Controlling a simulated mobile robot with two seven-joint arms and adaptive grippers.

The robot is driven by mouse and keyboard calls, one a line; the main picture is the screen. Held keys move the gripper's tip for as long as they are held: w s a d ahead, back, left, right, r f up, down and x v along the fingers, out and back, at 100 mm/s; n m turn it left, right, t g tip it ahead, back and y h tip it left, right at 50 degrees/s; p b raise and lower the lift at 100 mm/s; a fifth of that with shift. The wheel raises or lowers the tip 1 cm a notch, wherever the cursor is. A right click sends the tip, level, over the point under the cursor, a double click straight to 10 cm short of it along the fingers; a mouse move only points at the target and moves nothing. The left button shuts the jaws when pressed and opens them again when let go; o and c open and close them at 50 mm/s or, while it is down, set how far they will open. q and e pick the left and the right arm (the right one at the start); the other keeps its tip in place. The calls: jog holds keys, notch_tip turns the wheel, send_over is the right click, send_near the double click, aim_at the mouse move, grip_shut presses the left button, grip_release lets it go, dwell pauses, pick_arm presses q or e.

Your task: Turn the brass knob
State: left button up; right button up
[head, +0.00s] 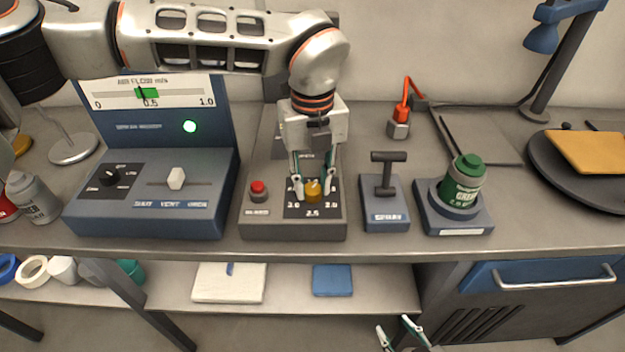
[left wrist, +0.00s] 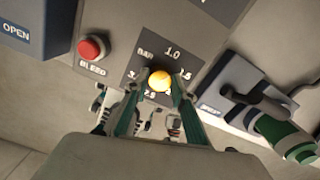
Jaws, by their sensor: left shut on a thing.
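The brass knob (head: 313,190) sits on a black dial plate with printed numbers, on top of a grey box (head: 293,229). My left gripper (head: 313,186) reaches down from above, with one finger on each side of the knob, shut on it. In the left wrist view the knob (left wrist: 160,81) shows as a round yellow cap between the fingertips of my left gripper (left wrist: 155,90). The fingers hide part of the dial's numbers. My right gripper (head: 402,333) is low at the bottom edge of the head view, below the bench top, with its two fingertips apart and nothing between them.
A red button (head: 258,190) is left of the knob on the same box. A blue air flow console (head: 150,215) stands further left. A black T-handle (head: 385,172) and a green canister (head: 463,180) on a blue base stand close on the right. A drawer handle (head: 555,275) juts out below.

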pick_arm(q)
jog(key=m, duration=0.3)
jog(key=shift+m, duration=0.4)
jog(key=m+p, duration=0.1)
jog(key=m, duration=0.3)
jog(key=shift+r+m, duration=0.1)
jog(key=shift+m, duration=0.2)
jog(key=m, duration=0.3)
jog(key=shift+m+p, duration=0.3)
jog(key=shift+p, duration=0.05)
jog(key=m, duration=0.3)
jog(key=shift+m+p, duration=0.3)
jog(key=shift+p, duration=0.05)
jog(key=m, duration=0.3)
jog(key=shift+m+p, duration=0.3)
jog(key=shift+p, duration=0.05)
jog(key=m+p, duration=0.1)
jog(key=m, duration=0.3)
jog(key=shift+m, duration=0.3)
jog(key=m+p, duration=0.1)
jog(key=m, duration=0.5)
jog(key=shift+p, duration=0.4)
